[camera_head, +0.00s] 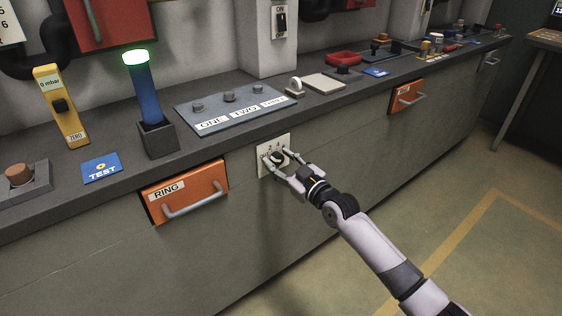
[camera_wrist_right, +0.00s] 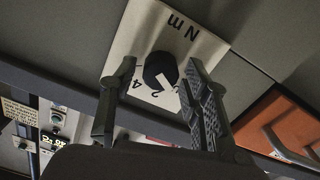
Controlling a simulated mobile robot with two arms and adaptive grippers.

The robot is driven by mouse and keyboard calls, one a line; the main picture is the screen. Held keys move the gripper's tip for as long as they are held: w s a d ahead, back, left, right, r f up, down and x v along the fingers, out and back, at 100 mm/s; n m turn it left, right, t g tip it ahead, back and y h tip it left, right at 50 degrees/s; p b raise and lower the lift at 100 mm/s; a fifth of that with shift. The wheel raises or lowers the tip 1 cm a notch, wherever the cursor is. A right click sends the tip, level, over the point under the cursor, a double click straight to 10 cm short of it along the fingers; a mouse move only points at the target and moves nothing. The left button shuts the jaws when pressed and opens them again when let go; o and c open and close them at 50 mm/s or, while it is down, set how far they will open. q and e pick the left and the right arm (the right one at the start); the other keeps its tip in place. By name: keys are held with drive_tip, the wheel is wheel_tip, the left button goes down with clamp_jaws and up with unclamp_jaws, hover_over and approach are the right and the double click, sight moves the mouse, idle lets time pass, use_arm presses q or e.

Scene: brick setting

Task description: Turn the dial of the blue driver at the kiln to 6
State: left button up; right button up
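A blue driver (camera_head: 143,92) with a glowing green top stands upright in a dark holder on the counter. Below the counter, a white dial plate (camera_head: 262,168) sits on the cabinet front. In the right wrist view the plate (camera_wrist_right: 160,33) shows "N m" and the numbers 2 and 4, with a black round dial (camera_wrist_right: 158,70) on it. My right gripper (camera_head: 280,160) is at the plate; in its wrist view the fingers (camera_wrist_right: 160,64) are apart on either side of the dial, with gaps visible. The dial's setting cannot be read surely. My left gripper is not in view.
An orange drawer (camera_head: 178,186) marked RING is left of the plate; its handle sticks out. On the counter are a panel (camera_head: 215,95) marked ONE, TWO, THREE, a yellow gauge (camera_head: 60,105) and a blue TEST card (camera_head: 101,168). The floor in front is clear.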

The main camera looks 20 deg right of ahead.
drive_tip(key=c, duration=0.9)
drive_tip(key=shift+c, duration=0.2)
